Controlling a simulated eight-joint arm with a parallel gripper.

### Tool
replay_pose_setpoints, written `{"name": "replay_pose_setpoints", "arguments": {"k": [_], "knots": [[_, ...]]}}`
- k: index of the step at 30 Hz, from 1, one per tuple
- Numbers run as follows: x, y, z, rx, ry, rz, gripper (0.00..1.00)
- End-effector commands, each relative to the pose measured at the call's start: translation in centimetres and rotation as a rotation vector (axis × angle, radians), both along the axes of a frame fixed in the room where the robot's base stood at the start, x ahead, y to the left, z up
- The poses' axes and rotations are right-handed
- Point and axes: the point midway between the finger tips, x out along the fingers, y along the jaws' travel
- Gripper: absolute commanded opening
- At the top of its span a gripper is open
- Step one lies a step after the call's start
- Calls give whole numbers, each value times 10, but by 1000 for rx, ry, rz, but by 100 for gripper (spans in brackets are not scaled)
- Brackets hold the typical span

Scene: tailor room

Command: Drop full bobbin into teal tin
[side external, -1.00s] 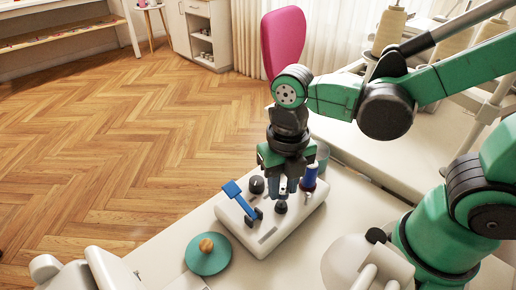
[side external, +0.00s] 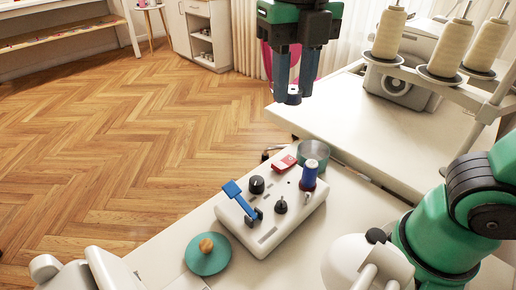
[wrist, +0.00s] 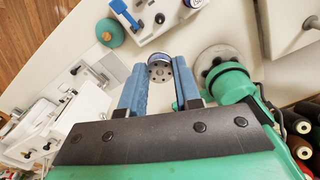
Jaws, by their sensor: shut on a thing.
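My gripper (side external: 293,90) is shut on a small bobbin (side external: 294,99), held high above and behind the bench. In the wrist view the bobbin (wrist: 160,71) sits between the two blue fingertips; its grey holed face and a bluish edge show. The open teal tin (side external: 314,154) stands on the bench behind the winder, below and slightly right of my gripper in the side view. Its inside is mostly hidden. A teal lid with a wooden knob (side external: 208,256) lies apart from it at the bench's front.
The white winder (side external: 268,235) bears a blue lever (side external: 238,199), dark knobs and a blue thread spool (side external: 309,175). Thread cones (side external: 389,35) stand at the back right. Air around my gripper is clear.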

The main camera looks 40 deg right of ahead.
Motion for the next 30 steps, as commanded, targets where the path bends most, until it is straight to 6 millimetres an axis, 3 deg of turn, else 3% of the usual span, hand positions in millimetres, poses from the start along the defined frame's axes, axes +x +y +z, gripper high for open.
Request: {"name": "replay_pose_setpoints", "arguments": {"k": [13, 17, 20, 24, 30], "knots": [[1, -1, 2, 0, 0, -6, 0], [13, -13, -6, 0, 0, -79, 0], [30, -38, -20, 0, 0, -203, 0], [50, -87, -46, 0, 0, -418, 0], [55, -151, -78, 0, 0, -669, 0]]}}
